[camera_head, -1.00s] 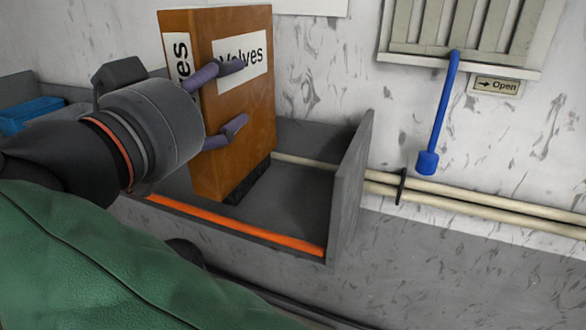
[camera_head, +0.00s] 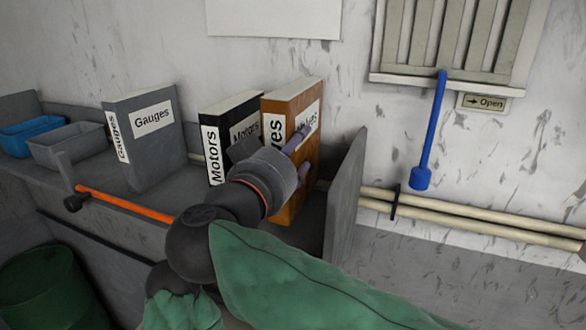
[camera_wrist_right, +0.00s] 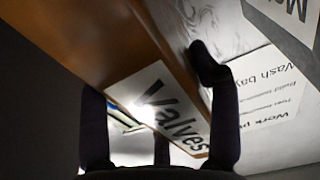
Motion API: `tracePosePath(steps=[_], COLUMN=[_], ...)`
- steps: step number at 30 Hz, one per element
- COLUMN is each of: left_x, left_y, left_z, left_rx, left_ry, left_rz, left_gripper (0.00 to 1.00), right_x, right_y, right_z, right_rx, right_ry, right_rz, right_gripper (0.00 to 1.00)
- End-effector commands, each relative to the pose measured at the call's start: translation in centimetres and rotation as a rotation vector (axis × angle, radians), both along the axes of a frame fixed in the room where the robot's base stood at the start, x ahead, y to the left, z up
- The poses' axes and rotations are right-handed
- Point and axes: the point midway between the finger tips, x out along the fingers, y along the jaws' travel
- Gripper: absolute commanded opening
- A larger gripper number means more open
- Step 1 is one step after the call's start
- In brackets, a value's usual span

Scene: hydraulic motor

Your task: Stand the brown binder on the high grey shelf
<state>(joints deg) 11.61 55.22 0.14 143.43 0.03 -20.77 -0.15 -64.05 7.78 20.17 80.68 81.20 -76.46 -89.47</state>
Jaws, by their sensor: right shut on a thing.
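The brown binder (camera_head: 293,95), with its white "Valves" label, is upright at the right end of the grey shelf (camera_head: 340,195), just right of the black "Motors" binder (camera_head: 230,100). My right gripper (camera_head: 304,155) is shut on the brown binder, with purple fingers against its cover. In the right wrist view, the gripper (camera_wrist_right: 160,95) has dark fingers around the binder (camera_wrist_right: 105,45) and its label. My arm hides part of the binder's lower end, so I cannot tell whether it rests on the shelf. My left gripper is out of view.
A grey "Gauges" binder (camera_head: 150,155) stands further left, then a grey bin (camera_head: 65,150) and a blue bin (camera_head: 30,138). An orange bar (camera_head: 125,208) runs along the shelf front. A blue lever (camera_head: 430,130) and pipes (camera_head: 470,220) are right of the shelf.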

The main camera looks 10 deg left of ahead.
Motion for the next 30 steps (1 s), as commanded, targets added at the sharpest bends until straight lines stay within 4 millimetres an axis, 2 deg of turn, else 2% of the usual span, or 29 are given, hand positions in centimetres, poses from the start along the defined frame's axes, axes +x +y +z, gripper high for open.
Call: tracePosePath(steps=[8,21,22,24,30], left_x=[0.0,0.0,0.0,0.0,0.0], left_y=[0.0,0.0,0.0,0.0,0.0], left_z=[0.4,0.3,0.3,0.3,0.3], left_rx=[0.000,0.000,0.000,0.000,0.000], left_ry=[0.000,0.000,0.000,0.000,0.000], left_rz=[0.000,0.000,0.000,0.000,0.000], left_gripper=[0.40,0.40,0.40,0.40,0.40], right_x=[0.3,0.3,0.3,0.3,0.3], right_y=[-0.3,-0.3,-0.2,-0.2,-0.2], right_z=[-3.1,-3.7,-3.8,-3.8,-3.8], right_rx=[0.000,0.001,-0.001,-0.001,-0.001], right_ry=[-0.001,-0.002,0.001,0.001,0.001], right_rz=[-0.001,-0.001,-0.001,-0.001,-0.001], right_gripper=[0.08,0.08,0.68,0.86,0.86])
